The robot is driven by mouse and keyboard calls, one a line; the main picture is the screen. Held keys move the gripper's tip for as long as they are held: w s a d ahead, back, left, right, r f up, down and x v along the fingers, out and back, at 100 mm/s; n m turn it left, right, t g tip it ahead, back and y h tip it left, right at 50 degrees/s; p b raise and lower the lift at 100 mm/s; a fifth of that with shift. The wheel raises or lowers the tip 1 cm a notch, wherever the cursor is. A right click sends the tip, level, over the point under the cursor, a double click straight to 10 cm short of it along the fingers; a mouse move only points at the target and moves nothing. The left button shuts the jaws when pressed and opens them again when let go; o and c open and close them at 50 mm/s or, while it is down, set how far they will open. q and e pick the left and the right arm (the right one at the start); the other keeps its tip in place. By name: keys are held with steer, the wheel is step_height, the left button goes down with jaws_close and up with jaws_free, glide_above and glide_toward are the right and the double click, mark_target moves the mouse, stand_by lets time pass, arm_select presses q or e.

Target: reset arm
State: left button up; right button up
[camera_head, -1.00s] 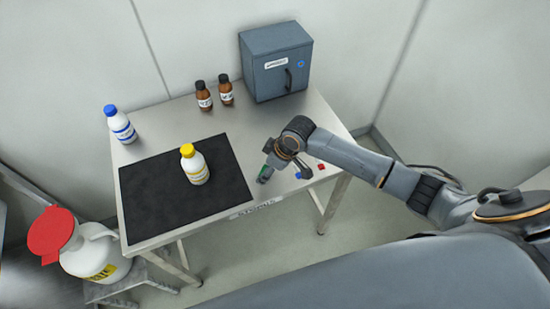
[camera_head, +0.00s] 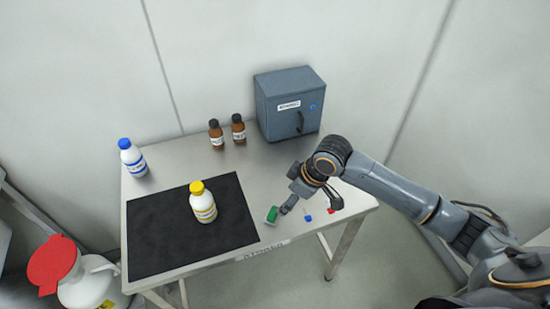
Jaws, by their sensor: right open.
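My right gripper (camera_head: 312,203) hangs over the right part of the steel table, its fingers apart and nothing visible between them. My right arm reaches in from the right edge. A small green item (camera_head: 272,214) is just left of the left finger; I cannot tell whether they touch. A small blue item (camera_head: 308,217) lies below the gripper in the picture. A small red item (camera_head: 331,211) shows beside the right finger. My left gripper is not in view.
The steel table (camera_head: 178,178) holds a black mat (camera_head: 160,235) with a yellow-capped white bottle (camera_head: 203,206). A blue-capped bottle (camera_head: 132,160), two brown bottles (camera_head: 216,136) (camera_head: 238,129) and a grey cabinet (camera_head: 290,105) stand behind. A red-lidded jug (camera_head: 90,283) is at lower left.

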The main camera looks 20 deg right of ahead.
steer(key=s+a+f+m, duration=0.25)
steer(key=s+a, duration=0.35)
steer(key=s, duration=0.4)
steer(key=s+d+m+h, duration=0.3)
steer(key=s+d+m, duration=0.2)
steer(key=s+d, duration=0.45)
steer(key=s+a+f+g+b, duration=0.1)
steer(key=s+f, duration=0.1)
steer(key=f, duration=1.3)
steer(key=s+f+b, duration=0.1)
steer(key=s+f, duration=0.1)
steer(key=f, duration=1.3)
steer(key=s+d+f+g+b, duration=0.1)
steer(key=s+d+f, duration=0.1)
steer(key=s+f, duration=1.4)
steer(key=shift+s+d+b, duration=0.2)
steer(key=shift+d+b, duration=0.1)
